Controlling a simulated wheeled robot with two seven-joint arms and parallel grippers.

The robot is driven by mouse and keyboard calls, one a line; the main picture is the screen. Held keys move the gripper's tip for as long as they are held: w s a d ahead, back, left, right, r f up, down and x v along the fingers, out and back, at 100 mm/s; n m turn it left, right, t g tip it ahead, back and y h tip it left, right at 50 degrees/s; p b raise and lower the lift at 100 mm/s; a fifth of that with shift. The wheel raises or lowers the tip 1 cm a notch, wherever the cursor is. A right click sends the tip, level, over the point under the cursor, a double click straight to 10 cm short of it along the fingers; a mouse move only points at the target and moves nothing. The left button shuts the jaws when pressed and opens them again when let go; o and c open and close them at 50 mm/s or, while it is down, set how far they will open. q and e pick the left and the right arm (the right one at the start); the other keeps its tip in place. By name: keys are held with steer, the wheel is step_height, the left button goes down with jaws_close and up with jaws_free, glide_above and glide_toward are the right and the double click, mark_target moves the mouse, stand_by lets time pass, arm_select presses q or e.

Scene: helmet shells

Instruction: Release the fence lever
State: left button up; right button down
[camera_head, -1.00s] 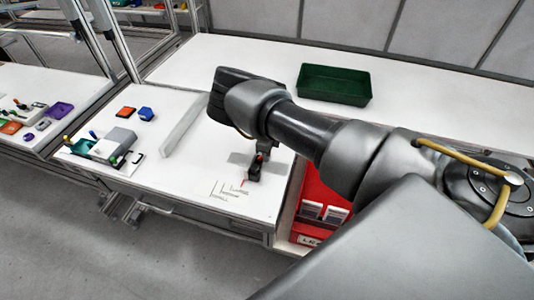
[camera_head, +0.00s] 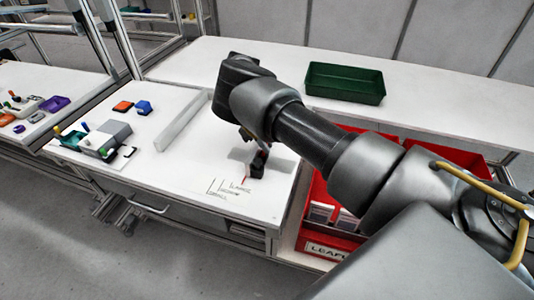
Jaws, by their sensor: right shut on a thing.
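My right arm reaches in from the right over the white table (camera_head: 150,180). Its gripper (camera_head: 259,157) points down at a small dark piece with a thin red pointer (camera_head: 247,178), which looks like the fence lever. The jaws are shut on it, but the fingertips and most of the lever are small and dark, so its exact angle cannot be told. A long white fence bar (camera_head: 183,123) stands on the table to the left, apart from the gripper. Size marks (camera_head: 226,189) are printed beside the pointer. My left gripper is not in view.
A grey block device (camera_head: 105,138) with coloured pegs, an orange piece (camera_head: 123,106) and a blue piece (camera_head: 144,107) are on the table's left. A green tray (camera_head: 345,84) stands on the back counter. Red bins (camera_head: 322,218) stand at the right, partly behind my arm.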

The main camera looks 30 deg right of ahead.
stand_by(0.3)
steer(key=c, duration=1.4)
jaws_free()
steer(key=shift+a, duration=0.1)
steer(key=shift+w+r, duration=0.15)
steer(key=shift+r, duration=0.05)
steer(key=b+v, duration=0.1)
steer(key=v, duration=0.4)
steer(key=shift+w+a+r, duration=0.1)
steer(key=shift+r, duration=0.05)
steer(key=shift+p+v, duration=0.75)
steer(key=shift+v, duration=1.75)
